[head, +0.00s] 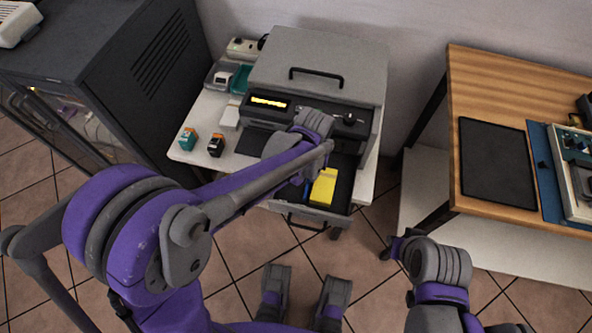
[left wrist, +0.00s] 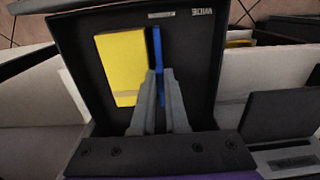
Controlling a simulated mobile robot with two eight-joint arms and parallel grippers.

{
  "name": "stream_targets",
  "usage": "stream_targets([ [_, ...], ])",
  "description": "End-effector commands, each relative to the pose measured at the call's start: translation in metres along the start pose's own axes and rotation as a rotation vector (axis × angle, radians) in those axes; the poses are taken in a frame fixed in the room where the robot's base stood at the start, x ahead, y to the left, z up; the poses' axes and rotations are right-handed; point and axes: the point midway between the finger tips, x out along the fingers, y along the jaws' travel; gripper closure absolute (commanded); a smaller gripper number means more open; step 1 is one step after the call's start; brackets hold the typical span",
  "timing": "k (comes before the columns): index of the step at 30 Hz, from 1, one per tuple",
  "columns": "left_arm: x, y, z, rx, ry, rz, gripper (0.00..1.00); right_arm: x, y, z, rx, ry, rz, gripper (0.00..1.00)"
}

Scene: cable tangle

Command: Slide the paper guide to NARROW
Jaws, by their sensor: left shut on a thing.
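The paper guide is a thin blue upright strip (left wrist: 157,45) in the printer's open dark paper tray (left wrist: 200,75). A yellow paper stack (left wrist: 119,68) lies left of it in the left wrist view, with a narrow dark gap between. My left gripper (left wrist: 160,75) is shut on the blue guide, one finger on each side. In the head view the guide (head: 307,190) shows left of the yellow stack (head: 323,187), and my left arm hides the fingertips. An upside-down label (left wrist: 202,12) seems to read WIDE; a pale marking (left wrist: 161,15) sits beyond the guide, unreadable.
The grey printer (head: 315,65) stands on a white table with small ink boxes (head: 188,139) (head: 216,144) at its left. A dark cabinet (head: 125,75) stands at far left. A wooden table (head: 500,85) with a black mat (head: 497,160) is at right. Tiled floor shows between.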

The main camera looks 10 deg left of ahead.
Motion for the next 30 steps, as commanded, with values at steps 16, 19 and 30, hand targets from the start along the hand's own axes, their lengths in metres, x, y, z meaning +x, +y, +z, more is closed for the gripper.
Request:
stream_targets([
  [16,0.0,0.004,0.0,0.0,0.0,0.005,0.57,0.0,0.0,0.0,0.0,0.0,0.0,0.75],
  [19,0.0,0.004,0.0,0.0,0.0,0.005,0.57,0.0,0.0,0.0,0.0,0.0,0.0,0.75],
  [30,-0.032,0.004,0.001,0.0,0.001,0.004,0.57,-0.009,0.0,-0.004,0.0,0.003,0.0,0.75],
])
